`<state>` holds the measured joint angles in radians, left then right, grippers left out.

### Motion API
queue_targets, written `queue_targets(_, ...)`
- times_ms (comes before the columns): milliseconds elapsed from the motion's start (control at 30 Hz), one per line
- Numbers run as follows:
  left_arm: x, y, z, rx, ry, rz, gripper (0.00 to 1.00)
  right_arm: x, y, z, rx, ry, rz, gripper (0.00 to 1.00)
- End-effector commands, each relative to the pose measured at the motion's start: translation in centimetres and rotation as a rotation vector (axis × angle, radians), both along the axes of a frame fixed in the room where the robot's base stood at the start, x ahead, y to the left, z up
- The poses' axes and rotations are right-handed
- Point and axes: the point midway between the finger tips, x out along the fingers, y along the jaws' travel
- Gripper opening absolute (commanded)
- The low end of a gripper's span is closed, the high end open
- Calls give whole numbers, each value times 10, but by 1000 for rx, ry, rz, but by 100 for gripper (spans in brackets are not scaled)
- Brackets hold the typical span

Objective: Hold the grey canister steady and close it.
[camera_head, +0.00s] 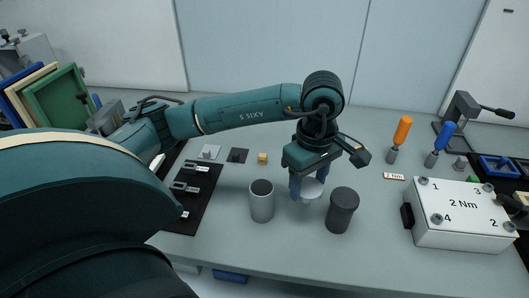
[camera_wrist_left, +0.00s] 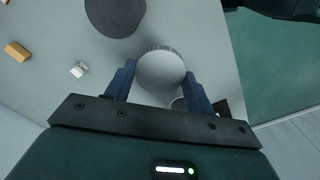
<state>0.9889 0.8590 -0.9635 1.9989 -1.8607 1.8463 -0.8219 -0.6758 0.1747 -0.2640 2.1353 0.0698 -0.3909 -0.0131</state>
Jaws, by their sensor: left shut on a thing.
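The grey canister (camera_head: 262,206) stands upright on the table, its top open and dark inside. My left gripper (camera_head: 306,184) is to its right, pointing down and shut on a round pale grey lid (camera_head: 312,189), which is apart from the canister and above the table. In the left wrist view the lid (camera_wrist_left: 161,72) sits between the two blue fingers of the left gripper (camera_wrist_left: 158,88). Part of a pale round rim shows below it, mostly hidden; I cannot tell whose it is. My right gripper is not in view.
A dark canister (camera_head: 341,212) with a dark top stands close to the right of the lid. A white box (camera_head: 462,232) marked 2 Nm is further right. A small wooden block (camera_head: 262,158) lies behind the grey canister, and a black fixture (camera_head: 190,205) is to its left.

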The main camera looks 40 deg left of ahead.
Motion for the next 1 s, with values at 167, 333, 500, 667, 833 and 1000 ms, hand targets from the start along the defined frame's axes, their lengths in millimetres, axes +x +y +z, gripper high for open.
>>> queue_targets(167,-5,-9,-8,2,2,-426,33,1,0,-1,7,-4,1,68)
queue_targets(333,-10,-17,-13,2,2,-777,33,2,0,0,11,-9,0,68)
queue_targets(500,-14,-23,-21,1,5,-1072,33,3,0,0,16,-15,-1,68)
queue_targets(667,-17,-27,-25,-1,4,-1261,33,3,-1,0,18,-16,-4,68)
queue_targets(833,-18,-28,-26,-1,4,-1338,33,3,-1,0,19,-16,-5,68)
queue_targets(1000,-18,-28,-26,-1,4,-1339,33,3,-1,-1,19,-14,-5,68)
